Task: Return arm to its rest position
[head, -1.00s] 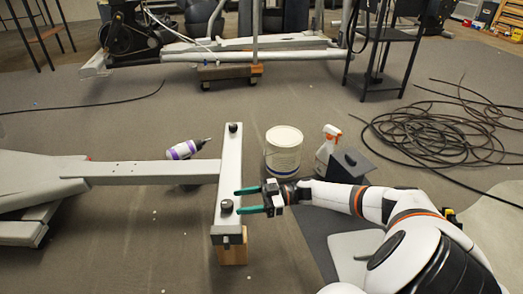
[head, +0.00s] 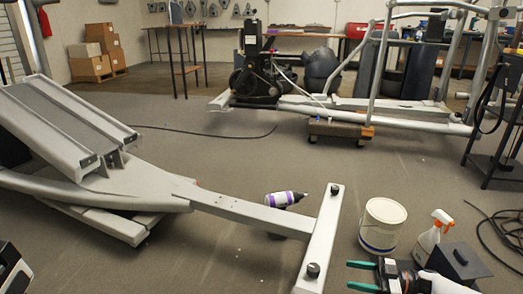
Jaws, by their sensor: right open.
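My right gripper (head: 354,276) shows at the lower right of the head view. Its two green fingers are apart with nothing between them, and they point left. They are just right of the grey crossbar (head: 321,240) of the elliptical frame in the picture. I cannot tell how high above the floor they are. Most of my right arm is cut off by the bottom edge. My left gripper is not in view.
A white bucket (head: 382,226), a spray bottle (head: 431,232) and a dark box (head: 457,262) stand near my right gripper. A purple-and-white bottle (head: 284,199) lies behind the frame's beam (head: 250,212). Cable (head: 503,232) lies at right. Open floor is beyond.

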